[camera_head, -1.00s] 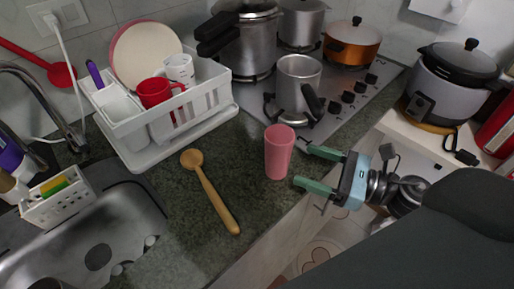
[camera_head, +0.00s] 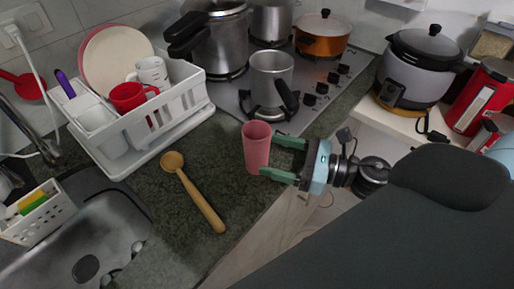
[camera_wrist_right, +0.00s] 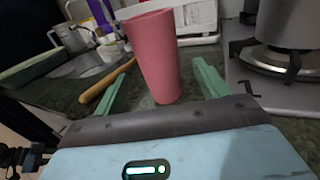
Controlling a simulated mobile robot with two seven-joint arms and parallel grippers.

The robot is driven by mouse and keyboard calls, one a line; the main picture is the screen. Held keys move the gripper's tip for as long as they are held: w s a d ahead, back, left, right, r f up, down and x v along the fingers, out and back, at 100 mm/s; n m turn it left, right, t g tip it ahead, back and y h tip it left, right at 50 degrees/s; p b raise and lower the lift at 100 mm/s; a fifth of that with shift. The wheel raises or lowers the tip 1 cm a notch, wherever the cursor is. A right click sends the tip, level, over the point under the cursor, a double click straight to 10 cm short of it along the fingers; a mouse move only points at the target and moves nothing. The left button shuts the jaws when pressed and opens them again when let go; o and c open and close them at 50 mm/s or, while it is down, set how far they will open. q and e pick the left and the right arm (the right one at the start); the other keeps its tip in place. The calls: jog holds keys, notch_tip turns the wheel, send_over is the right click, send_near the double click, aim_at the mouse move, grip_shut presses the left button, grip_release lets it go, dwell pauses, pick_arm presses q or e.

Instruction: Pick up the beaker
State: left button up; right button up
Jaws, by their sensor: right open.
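The beaker (camera_head: 256,148) is a pink cup standing upright on the dark stone counter near its front edge. My right gripper (camera_head: 268,158) is open at the beaker's right side, its green fingertips reaching the beaker. In the right wrist view the beaker (camera_wrist_right: 155,55) stands between the two spread green fingers (camera_wrist_right: 158,88), with a gap to each side. I cannot tell how far the fingers reach around it. My left gripper is not in view.
A wooden spoon (camera_head: 193,192) lies left of the beaker. A white dish rack (camera_head: 150,128) stands behind it. A metal pot (camera_head: 270,80) sits on the stove behind the beaker. The sink (camera_head: 85,235) is at the lower left.

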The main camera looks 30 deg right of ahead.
aim_at(256, 151)
jog(key=p+x, duration=0.1)
jog(key=x, duration=0.3)
jog(key=shift+w+a+f+p, duration=0.1)
jog(key=shift+w+a+p, duration=0.2)
jog(key=shift+f, duration=0.1)
jog(key=c, duration=1.1)
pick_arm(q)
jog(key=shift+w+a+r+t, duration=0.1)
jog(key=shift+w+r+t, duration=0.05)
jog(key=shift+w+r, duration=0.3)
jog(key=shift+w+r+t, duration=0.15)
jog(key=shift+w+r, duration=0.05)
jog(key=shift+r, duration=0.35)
pick_arm(e)
jog(key=shift+o, duration=0.2)
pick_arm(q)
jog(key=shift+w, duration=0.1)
